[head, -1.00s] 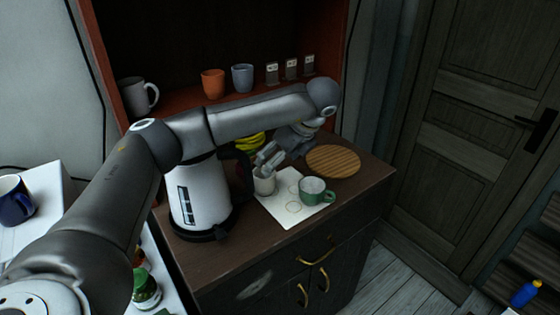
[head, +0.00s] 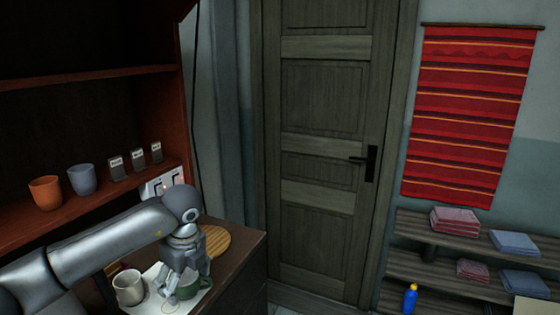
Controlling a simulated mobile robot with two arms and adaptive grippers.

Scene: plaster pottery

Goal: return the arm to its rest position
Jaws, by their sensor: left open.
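My left arm comes in from the lower left over the dark cabinet top. Its gripper (head: 182,278) points down and is open, with its fingers in front of part of the green mug (head: 192,288). I cannot tell whether they touch the mug. A whitish cup (head: 128,288) stands just left of the gripper, apart from it. Both cups stand upright on a white sheet (head: 163,303). My right gripper is not in view.
A round wooden board (head: 214,241) lies behind the gripper. The shelf at left holds an orange cup (head: 45,192), a grey-blue cup (head: 82,179) and small labelled blocks (head: 137,161). A closed door (head: 320,150) and a rack with folded cloths (head: 456,221) stand to the right.

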